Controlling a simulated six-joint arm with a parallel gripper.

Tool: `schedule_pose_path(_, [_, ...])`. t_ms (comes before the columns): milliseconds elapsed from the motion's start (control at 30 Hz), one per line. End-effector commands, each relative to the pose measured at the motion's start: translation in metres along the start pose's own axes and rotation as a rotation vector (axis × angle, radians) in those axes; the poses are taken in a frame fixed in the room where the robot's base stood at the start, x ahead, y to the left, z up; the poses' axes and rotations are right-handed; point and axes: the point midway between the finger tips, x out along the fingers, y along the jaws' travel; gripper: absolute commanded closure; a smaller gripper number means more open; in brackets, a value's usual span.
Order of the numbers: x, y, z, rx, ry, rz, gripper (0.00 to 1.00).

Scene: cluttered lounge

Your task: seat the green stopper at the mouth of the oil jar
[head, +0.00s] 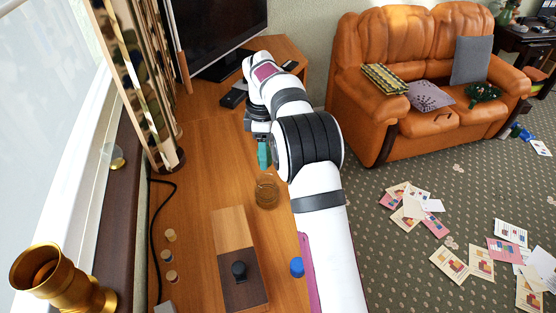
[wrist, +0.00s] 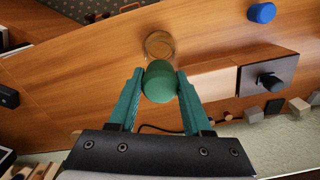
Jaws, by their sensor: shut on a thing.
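The green stopper (wrist: 160,84) is held between the green fingers of my gripper (wrist: 158,92) in the wrist view. In the head view my gripper (head: 264,155) is over the wooden desk, partly hidden by my arm, and I cannot make out the stopper apart from the fingers there. The oil jar (head: 266,191) is a round, see-through amber jar standing on the desk, nearer the head camera than my gripper. In the wrist view the jar (wrist: 158,42) shows just beyond the stopper, partly covered by it. The stopper appears apart from the jar.
A wood-and-dark block with a black knob (head: 239,270) and a blue cap (head: 297,267) lie on the desk (head: 200,215). Several small corks (head: 168,255) line its left side near a black cable (head: 157,220). A television (head: 215,30) stands at the far end.

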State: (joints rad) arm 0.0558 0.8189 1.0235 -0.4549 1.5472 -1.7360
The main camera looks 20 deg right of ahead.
Motion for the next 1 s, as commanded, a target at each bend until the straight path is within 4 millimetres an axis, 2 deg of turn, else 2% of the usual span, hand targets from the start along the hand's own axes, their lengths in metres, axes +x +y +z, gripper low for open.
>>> schedule_pose_path(233, [0.007,0.0,0.001,-0.001,-0.001,0.001,1.0])
schedule_pose_path(500, [0.04,0.0,0.001,-0.001,-0.001,0.0,1.0])
schedule_pose_path(700, [0.055,0.0,0.001,0.0,0.0,0.001,1.0])
schedule_pose_path(1000, [0.058,0.0,0.001,-0.001,0.0,0.002,1.0])
